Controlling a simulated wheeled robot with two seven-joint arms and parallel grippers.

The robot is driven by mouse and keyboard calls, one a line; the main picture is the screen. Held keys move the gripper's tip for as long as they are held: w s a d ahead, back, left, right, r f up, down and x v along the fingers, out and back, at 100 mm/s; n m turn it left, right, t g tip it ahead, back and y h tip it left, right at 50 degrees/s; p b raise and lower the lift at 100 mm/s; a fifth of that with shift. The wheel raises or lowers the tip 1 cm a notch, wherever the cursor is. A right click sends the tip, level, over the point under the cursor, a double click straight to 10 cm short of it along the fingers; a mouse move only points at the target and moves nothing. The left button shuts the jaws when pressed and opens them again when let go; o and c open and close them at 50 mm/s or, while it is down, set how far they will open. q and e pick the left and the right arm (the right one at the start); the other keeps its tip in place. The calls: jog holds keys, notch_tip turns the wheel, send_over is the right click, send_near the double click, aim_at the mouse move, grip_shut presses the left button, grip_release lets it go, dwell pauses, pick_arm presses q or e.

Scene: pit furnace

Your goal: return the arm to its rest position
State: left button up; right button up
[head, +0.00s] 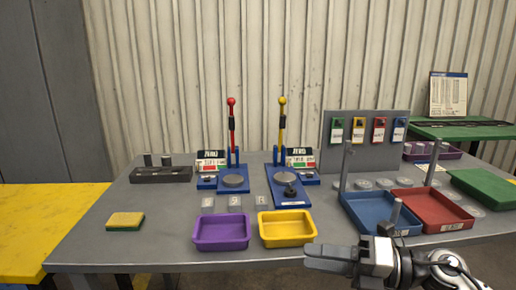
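My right gripper (335,257) comes in from the lower right, in front of the table's front edge. It lies roughly level and points left, below the yellow tray. Its fingers look close together from this side, but the gap between them cannot be made out. I see nothing held in it. My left arm and gripper do not show in the head view.
The grey table (110,235) carries a purple tray (221,246), a yellow tray (287,242), a blue tray (375,234) and a red tray (440,227) near its front. Two blue lever stands (207,182) stand behind. A sponge (125,221) lies left.

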jog(key=s+d+f+m+t+h, duration=0.1)
jog(key=s+f+m+t+h, duration=0.1)
jog(key=s+f+m+h, duration=0.2)
jog(key=s+d+f+m+t+h+p, duration=0.1)
jog(key=s+f+m+h, duration=0.4)
jog(key=f+m, duration=0.6)
jog(key=s+d+f+m+t+h, duration=0.1)
jog(key=s+f+m+h, duration=0.3)
jog(key=m, duration=1.6)
notch_tip(320, 180, down, 4)
jog(key=shift+s+r+t+h, duration=0.1)
jog(key=shift+s+t+h, duration=0.2)
jog(key=shift+s+t, duration=0.75)
